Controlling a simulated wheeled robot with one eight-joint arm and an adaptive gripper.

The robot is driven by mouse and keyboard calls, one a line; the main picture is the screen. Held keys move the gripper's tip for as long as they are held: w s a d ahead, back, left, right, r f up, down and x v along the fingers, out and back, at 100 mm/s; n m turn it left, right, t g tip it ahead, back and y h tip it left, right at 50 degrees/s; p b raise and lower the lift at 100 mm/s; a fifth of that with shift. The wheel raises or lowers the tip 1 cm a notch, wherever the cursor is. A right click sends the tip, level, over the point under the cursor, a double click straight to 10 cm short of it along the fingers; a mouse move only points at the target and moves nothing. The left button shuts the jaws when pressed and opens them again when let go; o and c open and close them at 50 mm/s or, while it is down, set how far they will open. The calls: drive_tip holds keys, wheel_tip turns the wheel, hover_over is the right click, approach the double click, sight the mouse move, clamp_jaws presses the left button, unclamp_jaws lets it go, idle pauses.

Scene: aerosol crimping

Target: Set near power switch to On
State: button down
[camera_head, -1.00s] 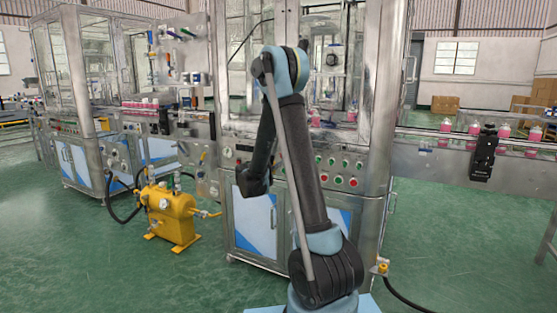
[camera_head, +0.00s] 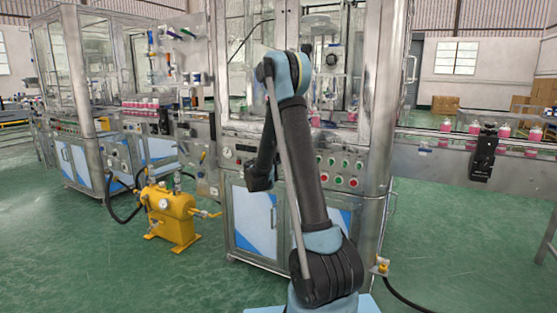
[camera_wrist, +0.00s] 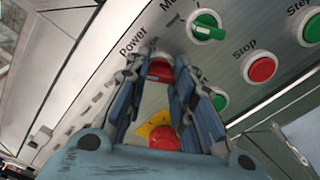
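In the wrist view a grey control panel (camera_wrist: 285,85) is tilted across the picture. A red power switch (camera_wrist: 160,70) sits beside the printed word "Power". My gripper (camera_wrist: 160,62) reaches toward it with its two fingers apart, one on each side of the switch. The fingers partly cover the switch, and I cannot tell whether they touch it. The switch's pointer position is hidden.
Close by on the panel are a green selector knob (camera_wrist: 207,25), a red Stop button (camera_wrist: 260,67), a green button (camera_wrist: 218,102) and a red mushroom button (camera_wrist: 163,138) on a yellow plate. A yellow tank (camera_head: 172,215) stands on the floor at left.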

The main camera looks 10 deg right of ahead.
idle(0.3)
drive_tip(key=shift+m, duration=0.3)
drive_tip(key=m, duration=1.1)
drive_tip(key=shift+f, duration=0.1)
drive_tip(key=shift+m, duration=0.3)
